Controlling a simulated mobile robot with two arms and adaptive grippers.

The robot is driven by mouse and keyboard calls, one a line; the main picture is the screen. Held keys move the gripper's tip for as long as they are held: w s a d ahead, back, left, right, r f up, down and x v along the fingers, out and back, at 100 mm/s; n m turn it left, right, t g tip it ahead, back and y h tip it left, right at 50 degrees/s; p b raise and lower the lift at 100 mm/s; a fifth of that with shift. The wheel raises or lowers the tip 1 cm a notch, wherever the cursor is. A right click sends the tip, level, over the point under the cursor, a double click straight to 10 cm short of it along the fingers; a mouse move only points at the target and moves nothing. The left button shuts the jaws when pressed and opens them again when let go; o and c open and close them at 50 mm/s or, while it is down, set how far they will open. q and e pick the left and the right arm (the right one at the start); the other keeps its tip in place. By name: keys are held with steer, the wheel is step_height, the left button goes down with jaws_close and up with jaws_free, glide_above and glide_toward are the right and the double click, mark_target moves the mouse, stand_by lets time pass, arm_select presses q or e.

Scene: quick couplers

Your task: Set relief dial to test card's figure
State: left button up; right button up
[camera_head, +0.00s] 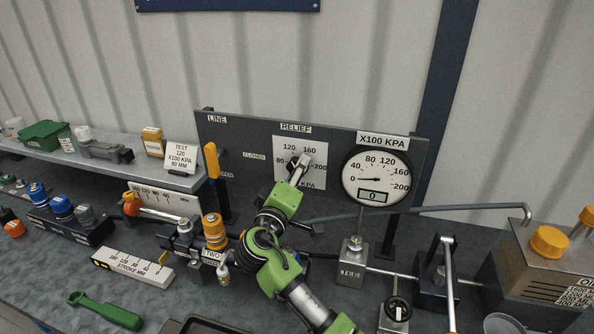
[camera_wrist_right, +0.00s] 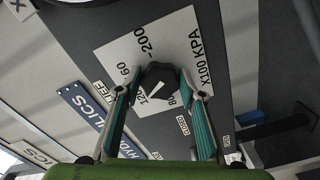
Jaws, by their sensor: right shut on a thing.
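The relief dial is a dark knob (camera_wrist_right: 158,80) with a white mark, on a white scale plate (camera_head: 315,176) marked 80 to 200 under the RELIEF label. My right gripper (camera_head: 301,166) is shut on the knob; in the right wrist view its two fingers (camera_wrist_right: 160,88) press it from both sides. The white mark slants to the lower left there, towards the 120 side; its exact reading I cannot tell. The test card (camera_head: 182,157) on the shelf reads 120 X100 KPA and 80 MM. My left gripper is not in view.
A round gauge (camera_head: 377,172) right of the dial has its needle near 0 and displays 0. An orange-handled lever (camera_head: 212,160) stands left of the dial. Couplers, a stroke scale (camera_head: 133,269) and a green tool (camera_head: 104,310) occupy the bench; a pipe (camera_head: 440,208) runs right.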

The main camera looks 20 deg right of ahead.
stand_by(0.4)
steer(key=o, duration=1.1)
steer(key=v, duration=1.2)
steer(key=shift+a+f, duration=0.1)
